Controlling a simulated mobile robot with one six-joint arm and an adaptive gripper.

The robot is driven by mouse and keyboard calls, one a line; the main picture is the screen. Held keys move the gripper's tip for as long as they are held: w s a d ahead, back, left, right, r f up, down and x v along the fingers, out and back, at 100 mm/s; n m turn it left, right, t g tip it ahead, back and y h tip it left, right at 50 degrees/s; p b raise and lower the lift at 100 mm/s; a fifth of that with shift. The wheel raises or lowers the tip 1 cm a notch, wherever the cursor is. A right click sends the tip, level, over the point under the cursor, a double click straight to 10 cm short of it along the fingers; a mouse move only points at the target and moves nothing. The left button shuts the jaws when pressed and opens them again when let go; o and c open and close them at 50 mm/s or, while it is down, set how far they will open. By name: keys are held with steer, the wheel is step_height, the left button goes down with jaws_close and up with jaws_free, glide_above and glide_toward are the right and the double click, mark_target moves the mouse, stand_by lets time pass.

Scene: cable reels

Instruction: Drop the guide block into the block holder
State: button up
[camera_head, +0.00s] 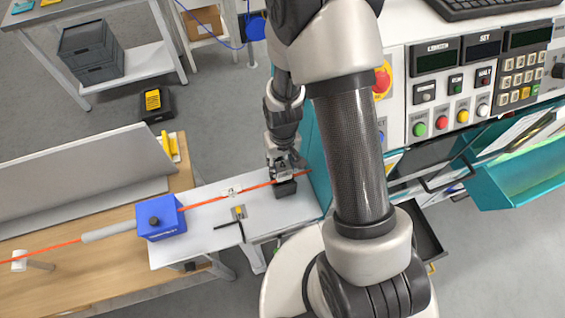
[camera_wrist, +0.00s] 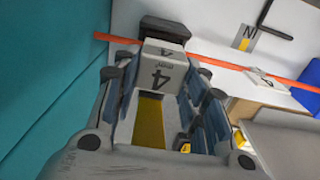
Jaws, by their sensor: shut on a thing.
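The guide block (camera_wrist: 163,75) is pale grey with a black 4 on its top and side. My gripper (camera_wrist: 163,88) is shut on it, one finger on each side. In the head view, my gripper (camera_head: 284,164) points down at the right end of the white table. A dark block-shaped thing, likely the block holder (camera_head: 285,188), stands right below it. It also shows just beyond the guide block in the wrist view (camera_wrist: 165,27). I cannot tell whether the guide block touches it; my fingers and the block hide its opening.
An orange cable (camera_head: 205,203) runs from a blue box (camera_head: 160,218) past my gripper. A small white piece marked 4 (camera_wrist: 268,80) sits at the cable on the white table (camera_head: 195,248). A teal cabinet wall (camera_head: 318,150) stands close to the right of my gripper.

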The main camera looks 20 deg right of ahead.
steer(key=shift+f, duration=0.15)
steer(key=shift+f+b, duration=1.55)
steer(key=shift+f, duration=0.1)
